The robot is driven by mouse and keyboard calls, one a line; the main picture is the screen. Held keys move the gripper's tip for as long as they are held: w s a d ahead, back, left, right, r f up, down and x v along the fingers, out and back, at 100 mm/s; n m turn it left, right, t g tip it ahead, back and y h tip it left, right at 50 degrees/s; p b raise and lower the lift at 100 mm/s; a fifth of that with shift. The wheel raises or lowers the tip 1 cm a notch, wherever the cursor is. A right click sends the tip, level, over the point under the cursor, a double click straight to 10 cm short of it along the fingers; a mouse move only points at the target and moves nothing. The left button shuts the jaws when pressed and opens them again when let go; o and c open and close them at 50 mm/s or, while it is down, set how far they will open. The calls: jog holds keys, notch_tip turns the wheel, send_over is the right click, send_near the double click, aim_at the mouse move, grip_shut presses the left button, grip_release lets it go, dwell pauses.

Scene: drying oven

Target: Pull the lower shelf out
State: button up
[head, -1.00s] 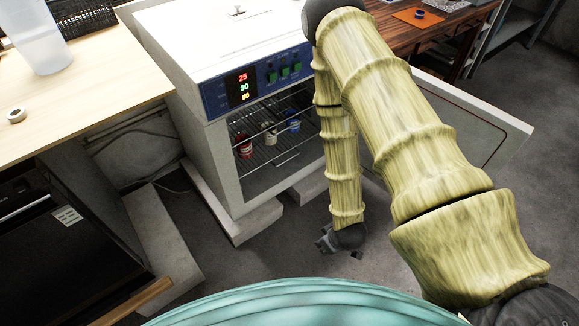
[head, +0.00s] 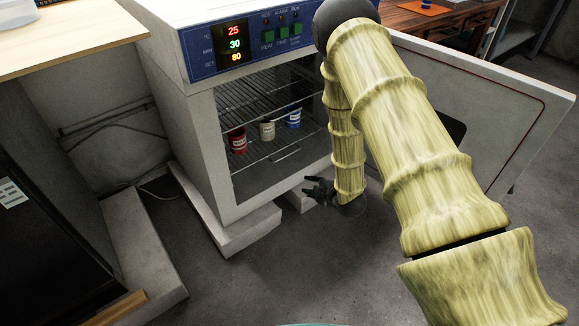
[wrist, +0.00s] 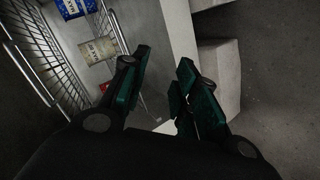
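The lower shelf (head: 256,153) is a wire rack inside the open drying oven (head: 205,150), with a small handle (head: 285,154) at its front. A red can (head: 237,141), a white can (head: 267,130) and a blue can (head: 293,117) stand on it. My gripper (head: 316,188) is in front of the oven opening, below and right of the handle. In the wrist view, its two fingers (wrist: 161,88) are apart with nothing held between them. The rack (wrist: 42,65) shows at the left there, apart from the fingers, with the white can (wrist: 96,50) and blue can (wrist: 74,9).
The oven door (head: 500,110) stands wide open to the right, behind my arm. An upper rack (head: 262,88) is above the cans. Pale blocks (head: 240,228) lie under the oven. A wooden table (head: 70,38) is at the left. The grey floor in front is clear.

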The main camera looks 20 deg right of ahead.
aim_at(290, 154)
jog(key=shift+w+a+f+n+t+y+b, duration=0.45)
jog(key=shift+w+n+b, duration=0.8)
jog(key=shift+w+b, duration=1.95)
jog(key=shift+w+a+f+n+t+y+b, duration=0.1)
jog(key=shift+w+f+n+t+y+b, duration=0.8)
jog(key=shift+w+b, duration=2.2)
jog(key=shift+w+a+f+n+t+y+b, duration=0.25)
jog(key=shift+w+n+b, duration=1.5)
jog(key=shift+w, duration=2.7)
grip_shut()
